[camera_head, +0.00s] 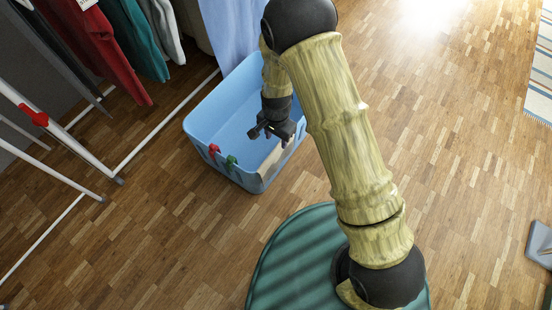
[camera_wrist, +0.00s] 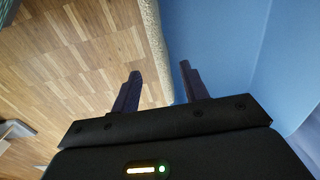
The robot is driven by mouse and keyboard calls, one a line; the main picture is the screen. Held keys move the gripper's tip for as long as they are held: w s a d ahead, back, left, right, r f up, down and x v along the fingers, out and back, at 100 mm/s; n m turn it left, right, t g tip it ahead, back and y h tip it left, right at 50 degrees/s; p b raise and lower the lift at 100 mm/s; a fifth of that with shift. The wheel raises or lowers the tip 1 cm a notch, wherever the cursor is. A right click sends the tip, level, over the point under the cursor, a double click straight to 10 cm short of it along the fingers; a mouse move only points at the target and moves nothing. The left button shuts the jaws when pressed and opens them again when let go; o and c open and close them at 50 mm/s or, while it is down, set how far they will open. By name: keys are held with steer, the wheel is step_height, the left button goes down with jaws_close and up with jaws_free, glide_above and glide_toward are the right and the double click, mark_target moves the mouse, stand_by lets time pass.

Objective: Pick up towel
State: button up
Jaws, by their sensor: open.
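A beige cloth, likely the towel (camera_head: 269,163), hangs over the front right rim of a light blue basket (camera_head: 205,125) in the head view. In the wrist view it is a narrow speckled strip (camera_wrist: 153,38) along the rim, between wooden floor and blue basket wall. My gripper (camera_head: 272,134) is open and empty above the basket, close to that rim. In the wrist view the fingers of my gripper (camera_wrist: 160,71) lie either side of the strip's line. I cannot tell how far the tips are from the cloth. My arm and gripper hide part of the basket.
A blue cloth (camera_head: 232,30) hangs behind the basket. The wooden floor at right is mostly clear.

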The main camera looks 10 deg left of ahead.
mark_target(276, 148)
step_height(276, 148, down, 7)
steer(key=b, duration=0.3)
steer(key=shift+r, duration=0.2)
steer(key=shift+f, duration=0.1)
steer(key=f+b, duration=0.5)
steer(key=shift+s, duration=0.2)
jaws_close()
stand_by(0.4)
